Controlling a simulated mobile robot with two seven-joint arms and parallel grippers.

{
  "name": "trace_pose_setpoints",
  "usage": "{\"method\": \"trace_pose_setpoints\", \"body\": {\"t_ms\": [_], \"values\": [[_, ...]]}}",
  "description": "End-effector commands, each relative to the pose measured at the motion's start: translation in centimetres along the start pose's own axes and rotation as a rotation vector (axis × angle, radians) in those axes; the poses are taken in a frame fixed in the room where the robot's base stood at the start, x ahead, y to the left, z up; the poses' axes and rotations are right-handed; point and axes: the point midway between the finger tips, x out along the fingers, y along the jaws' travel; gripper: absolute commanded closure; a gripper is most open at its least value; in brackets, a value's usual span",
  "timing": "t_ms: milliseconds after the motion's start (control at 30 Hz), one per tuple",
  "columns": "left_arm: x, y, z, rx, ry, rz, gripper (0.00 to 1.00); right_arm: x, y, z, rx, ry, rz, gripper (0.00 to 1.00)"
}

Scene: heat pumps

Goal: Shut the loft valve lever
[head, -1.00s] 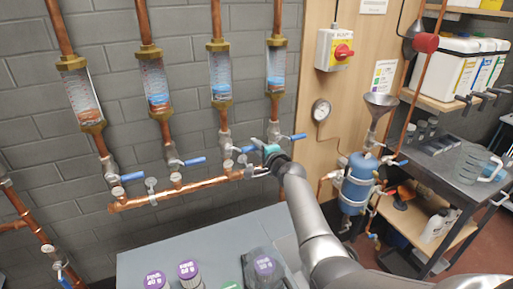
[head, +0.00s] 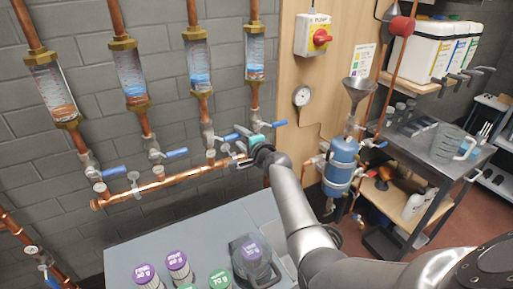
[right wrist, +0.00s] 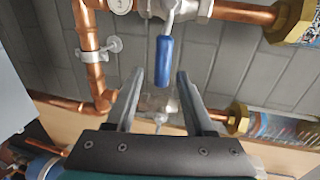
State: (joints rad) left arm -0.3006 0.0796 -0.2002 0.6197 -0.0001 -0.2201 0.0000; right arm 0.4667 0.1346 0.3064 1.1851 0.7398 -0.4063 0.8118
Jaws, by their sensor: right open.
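Several valves with blue levers sit under the sight glasses on the copper pipework. The rightmost blue lever (head: 279,124) points right; I cannot read which valve is the loft one. My right gripper (head: 246,160) is at the right end of the copper manifold, just below that rightmost valve. In the right wrist view a blue lever (right wrist: 164,62) lies in the gap between the fingertips of my open right gripper (right wrist: 160,74). Neither finger appears to press on it. My left gripper is out of view.
The horizontal copper manifold (head: 160,184) runs along the wall. A grey bench (head: 205,228) below holds several lidded jars. A blue vessel (head: 341,160) stands to the right, beside a wooden panel with a red switch (head: 321,37).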

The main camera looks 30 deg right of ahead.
Motion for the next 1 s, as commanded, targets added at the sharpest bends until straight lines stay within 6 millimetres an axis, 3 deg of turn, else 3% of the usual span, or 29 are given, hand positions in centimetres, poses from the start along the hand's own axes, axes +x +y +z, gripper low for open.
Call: {"method": "trace_pose_setpoints", "body": {"t_ms": [700,1000], "values": [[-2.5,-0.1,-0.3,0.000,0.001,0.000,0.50,-10.3,0.0,0.0,-0.001,0.001,0.002,0.47],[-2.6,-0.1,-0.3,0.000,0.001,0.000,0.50,-13.2,0.0,0.0,0.000,0.001,0.002,0.47]]}}
